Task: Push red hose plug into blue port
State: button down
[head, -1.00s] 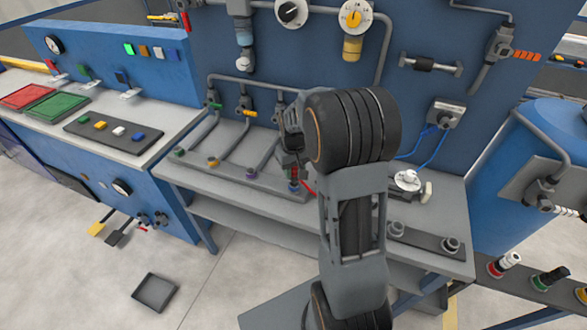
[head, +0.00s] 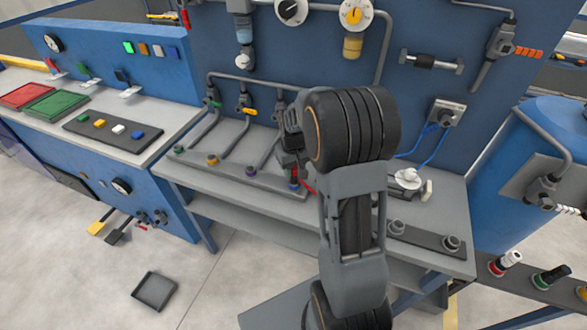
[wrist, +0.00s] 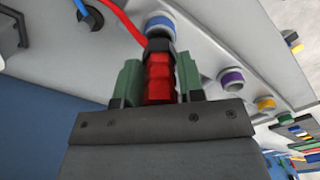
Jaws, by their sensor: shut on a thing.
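The red hose plug (wrist: 159,80) is a ribbed red cylinder with a dark nose. My gripper (wrist: 158,84) is shut on it, with a green-padded finger on each side. The blue port (wrist: 160,23) is a blue-ringed fitting on the grey strip. The plug's dark nose lines up with the port and meets its near edge in the wrist view; I cannot tell whether it has entered. In the head view, the red plug (head: 294,172) is just above the blue port (head: 293,185), and my wrist hides part of it.
Purple (wrist: 231,79) and yellow (wrist: 264,104) ports sit along the same strip. A red hose (wrist: 121,20) and a blue hose (wrist: 83,12) run near the plug. A white fitting (head: 408,178) lies on the bench right of my arm. The blue panel stands behind.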

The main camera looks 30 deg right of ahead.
jog(key=shift+f+b, duration=0.55)
jog(key=shift+f, duration=0.35)
jog(key=c, duration=0.7)
grip_release()
jog(key=shift+o, duration=0.2)
jog(key=shift+r, duration=0.15)
notch_tip(320, 180, up, 14)
jog(key=shift+f, duration=0.2)
jog(key=s+a+f+t, duration=0.1)
jog(key=s+a, duration=0.3)
jog(key=s, duration=0.4)
jog(key=s+a+f+t, duration=0.1)
jog(key=s+a+t, duration=0.1)
jog(key=s+a, duration=0.3)
jog(key=s, duration=0.3)
jog(key=shift+f+p, duration=0.25)
jog(key=shift+p, duration=0.15)
jog(key=shift+s+a+r+n+t, duration=0.15)
jog(key=shift+a+r+n+t, duration=0.2)
jog(key=shift+r, duration=0.25)
jog(key=shift+c, duration=0.3)
